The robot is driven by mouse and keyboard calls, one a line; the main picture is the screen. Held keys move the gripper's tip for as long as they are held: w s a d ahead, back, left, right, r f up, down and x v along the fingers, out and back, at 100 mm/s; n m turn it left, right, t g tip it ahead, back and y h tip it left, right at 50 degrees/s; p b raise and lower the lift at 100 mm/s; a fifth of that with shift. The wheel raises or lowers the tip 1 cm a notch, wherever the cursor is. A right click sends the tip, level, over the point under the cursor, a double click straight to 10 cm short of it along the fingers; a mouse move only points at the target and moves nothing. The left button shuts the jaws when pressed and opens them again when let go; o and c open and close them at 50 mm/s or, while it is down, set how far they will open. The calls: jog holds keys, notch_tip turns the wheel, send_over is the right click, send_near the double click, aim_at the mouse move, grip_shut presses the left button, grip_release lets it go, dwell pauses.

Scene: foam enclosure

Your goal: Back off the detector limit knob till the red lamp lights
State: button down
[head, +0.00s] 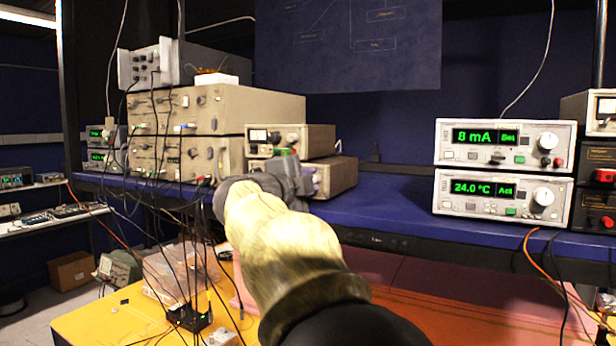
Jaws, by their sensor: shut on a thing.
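Two small beige instruments are stacked on the blue bench: an upper one (318,140) with a meter and knobs, and a lower one (335,174). My gripper (286,160) is at the front of the lower instrument, reached from the front right. It is shut on what appears to be the detector limit knob there. The knob and the fingertips are mostly hidden behind my gripper and wrist. Most of the lower front panel is covered too. I cannot make out a lit red lamp on it.
Large beige modules (255,108) with cables stand left of the small instruments. Two green-display controllers (505,143) reading 8 mA and 24.0 °C stand at the right. The blue bench top (395,205) between is clear. Loose cables hang below at left.

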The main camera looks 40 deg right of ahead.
jog(key=shift+f, duration=0.1)
jog(key=c, duration=1.2)
grip_release()
jog(key=shift+a, duration=0.1)
jog(key=b+v, duration=0.5)
jog(key=v, duration=1.2)
jog(key=shift+s+a, duration=0.1)
